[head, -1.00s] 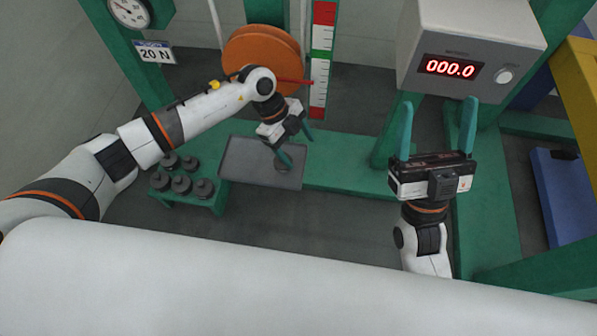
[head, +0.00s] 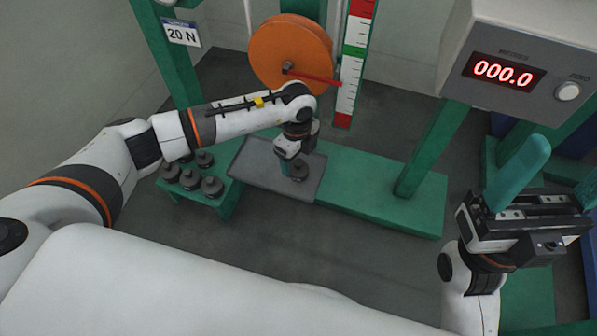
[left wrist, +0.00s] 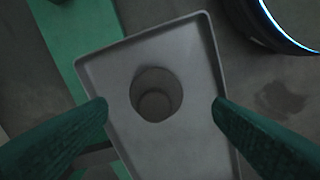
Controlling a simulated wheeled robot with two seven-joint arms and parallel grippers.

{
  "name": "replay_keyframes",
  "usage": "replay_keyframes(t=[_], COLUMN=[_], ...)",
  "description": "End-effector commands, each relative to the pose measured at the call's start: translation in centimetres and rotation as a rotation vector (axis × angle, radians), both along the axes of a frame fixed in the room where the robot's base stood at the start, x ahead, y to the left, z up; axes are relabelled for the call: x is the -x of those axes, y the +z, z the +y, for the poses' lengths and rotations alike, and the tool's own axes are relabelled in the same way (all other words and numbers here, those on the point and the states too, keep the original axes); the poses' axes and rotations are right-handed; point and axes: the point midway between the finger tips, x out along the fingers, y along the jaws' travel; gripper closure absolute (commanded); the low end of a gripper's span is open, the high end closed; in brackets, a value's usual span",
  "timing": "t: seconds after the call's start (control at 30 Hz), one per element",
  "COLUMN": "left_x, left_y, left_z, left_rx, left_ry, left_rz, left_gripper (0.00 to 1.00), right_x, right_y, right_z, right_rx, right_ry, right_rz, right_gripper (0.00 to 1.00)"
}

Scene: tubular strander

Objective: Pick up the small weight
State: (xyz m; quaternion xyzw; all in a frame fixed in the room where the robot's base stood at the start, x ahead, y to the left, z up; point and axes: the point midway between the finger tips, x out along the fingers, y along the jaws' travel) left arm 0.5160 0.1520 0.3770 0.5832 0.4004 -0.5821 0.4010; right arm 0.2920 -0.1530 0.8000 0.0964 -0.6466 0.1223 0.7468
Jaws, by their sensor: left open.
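The small weight (head: 299,172), a dark grey stepped cylinder, stands on a grey tray (head: 254,171). In the left wrist view, the small weight (left wrist: 156,94) is seen from above with bare tray (left wrist: 185,45) around it. In the left wrist view, my left gripper (left wrist: 160,105) is open, with a finger to each side of the weight and gaps between. My right gripper (head: 552,180) is open and empty at the right.
Several dark weights (head: 190,178) stand on a green stand (head: 228,200) left of the tray. Behind are an orange wheel (head: 288,52) and a marked scale (head: 352,70). A display box (head: 520,50) reading 000.0 hangs above my right gripper. A green beam (head: 375,190) runs right of the tray.

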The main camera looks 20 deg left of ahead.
Motion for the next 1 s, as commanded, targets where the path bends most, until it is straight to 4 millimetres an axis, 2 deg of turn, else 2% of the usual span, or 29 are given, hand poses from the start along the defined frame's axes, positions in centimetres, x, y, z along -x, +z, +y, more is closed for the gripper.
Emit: replay_keyframes(t=[0.03, 0.23, 0.57, 0.9, 0.97, 1.0], left_x=[-0.1, -0.3, -0.3, -0.3, -0.3, -0.4], left_y=[-1.3, -3.6, -3.9, -3.9, -3.9, -3.8], left_z=[-0.2, -0.2, -0.2, -0.2, -0.2, -0.3], left_rx=[0.0, 0.0, 0.0, 0.001, 0.001, 0.002], left_ry=[-0.001, 0.0, 0.0, 0.0, 0.0, 0.0], left_rz=[0.0, 0.001, 0.001, 0.001, 0.0, -0.002], left_gripper=[0.25, 0.25, 0.25, 0.8, 0.9, 0.9], right_x=[-0.1, -0.4, -0.5, -0.5, -0.5, -0.5], right_y=[-0.3, 0.6, 1.1, 1.1, 1.1, 1.1], right_z=[0.0, 0.2, 0.2, 0.2, 0.2, 0.3], right_rx=[0.0, 0.005, 0.007, 0.007, 0.007, 0.007], right_ry=[-0.001, -0.004, -0.005, -0.005, -0.005, -0.004], right_rz=[-0.023, -0.071, -0.078, -0.078, -0.078, -0.078], right_gripper=[0.25, 0.25, 0.25, 0.25, 0.25, 0.25])
